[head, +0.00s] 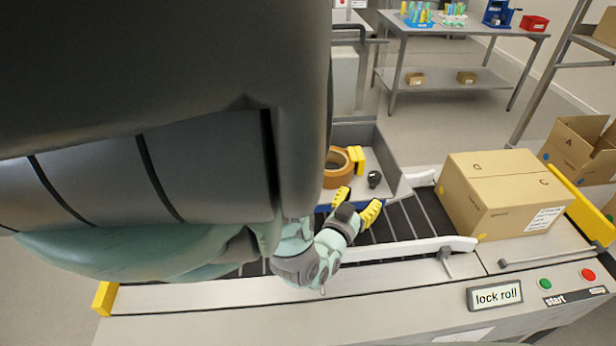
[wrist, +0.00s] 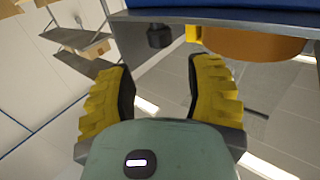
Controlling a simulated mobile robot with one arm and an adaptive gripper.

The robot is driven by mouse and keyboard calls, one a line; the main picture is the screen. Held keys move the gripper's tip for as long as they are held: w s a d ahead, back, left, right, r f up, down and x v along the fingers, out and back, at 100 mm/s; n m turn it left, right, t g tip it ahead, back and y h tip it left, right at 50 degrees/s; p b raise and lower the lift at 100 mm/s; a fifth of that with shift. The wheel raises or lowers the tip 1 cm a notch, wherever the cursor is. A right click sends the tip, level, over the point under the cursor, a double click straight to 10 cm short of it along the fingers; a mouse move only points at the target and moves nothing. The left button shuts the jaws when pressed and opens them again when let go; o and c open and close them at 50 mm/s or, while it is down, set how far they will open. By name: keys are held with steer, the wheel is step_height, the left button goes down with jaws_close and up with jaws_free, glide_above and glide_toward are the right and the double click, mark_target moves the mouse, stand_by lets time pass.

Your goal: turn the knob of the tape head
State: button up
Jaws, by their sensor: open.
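The tape head shows in the head view as a brown tape roll (head: 337,167), a yellow part (head: 357,158) and a small black knob (head: 374,179), at a grey tray. In the wrist view the dark knob (wrist: 158,36) is at the top middle, left of the yellow part (wrist: 192,33) and the orange-brown roll (wrist: 252,43). My gripper (head: 357,204) is open and empty, its yellow fingers apart, just in front of the knob. In the wrist view the fingers (wrist: 162,78) point toward the knob without touching it. My arm covers the left of the head view.
A closed carton (head: 498,193) stands on the conveyor at right, with an open carton (head: 583,148) behind it. A table (head: 462,30) with small items stands at the back.

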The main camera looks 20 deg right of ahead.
mark_target(372, 181)
steer(key=shift+x, duration=1.75)
steer(key=shift+b+x, duration=0.45)
steer(key=shift+x, duration=1.25)
steer(key=shift+b+x, duration=0.3)
steer(key=shift+x, duration=0.55)
steer(key=shift+r, duration=0.1)
jaws_close()
